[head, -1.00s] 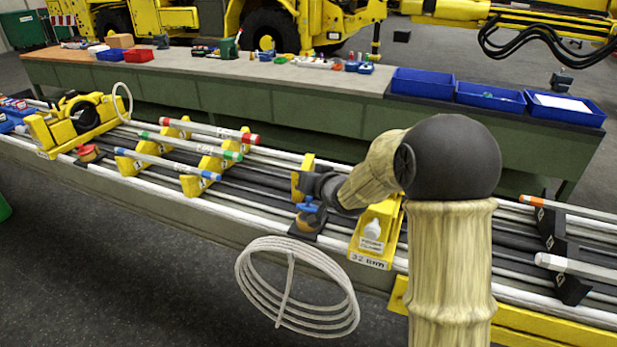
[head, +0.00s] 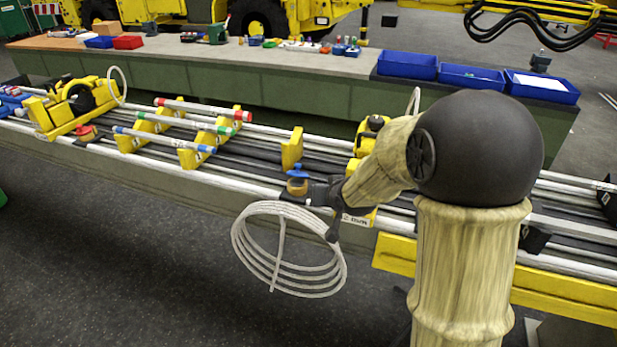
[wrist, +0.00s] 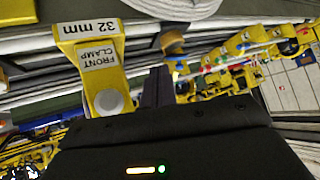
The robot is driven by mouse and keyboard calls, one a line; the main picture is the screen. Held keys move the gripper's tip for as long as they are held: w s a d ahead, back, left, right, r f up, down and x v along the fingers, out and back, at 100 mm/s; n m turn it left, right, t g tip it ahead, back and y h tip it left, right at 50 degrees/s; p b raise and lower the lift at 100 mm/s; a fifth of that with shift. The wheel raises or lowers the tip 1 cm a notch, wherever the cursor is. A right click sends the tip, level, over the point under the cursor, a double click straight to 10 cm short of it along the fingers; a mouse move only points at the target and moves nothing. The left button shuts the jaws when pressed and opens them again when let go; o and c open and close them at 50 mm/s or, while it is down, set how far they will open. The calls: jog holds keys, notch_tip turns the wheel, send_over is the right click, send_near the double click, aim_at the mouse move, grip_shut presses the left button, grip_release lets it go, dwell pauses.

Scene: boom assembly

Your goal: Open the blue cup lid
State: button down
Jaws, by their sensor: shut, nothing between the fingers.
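The cup is a small orange-brown pot (head: 297,187) with a blue, handle-like lid (head: 297,171) on top, at the front of the bench in the head view. The lid appears to be on the cup. My gripper (head: 314,195) is just right of the cup, low and close to it. I cannot tell whether it touches. In the wrist view my shut, empty fingers (wrist: 157,80) point towards the brownish cup (wrist: 172,42), which shows just beyond their tips.
A white coiled hose (head: 283,285) hangs at the bench front below the cup. A yellow clamp block (wrist: 103,75) labelled 32 mm stands beside my fingers. Another yellow block (head: 292,150) stands behind the cup. A red-lidded cup (head: 86,132) is far left.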

jog(key=s+d+f+g, duration=0.1)
jog(key=s+d+g, duration=0.1)
jog(key=s, duration=0.5)
jog(key=s+d+f+g+h, duration=0.1)
jog(key=s+d+f+g, duration=0.1)
jog(key=s, duration=0.6)
jog(key=s+d+f+g+h, duration=0.1)
jog(key=s+d+f+g, duration=0.1)
jog(key=s, duration=0.6)
jog(key=shift+s+g, duration=0.15)
jog(key=shift+g, duration=0.35)
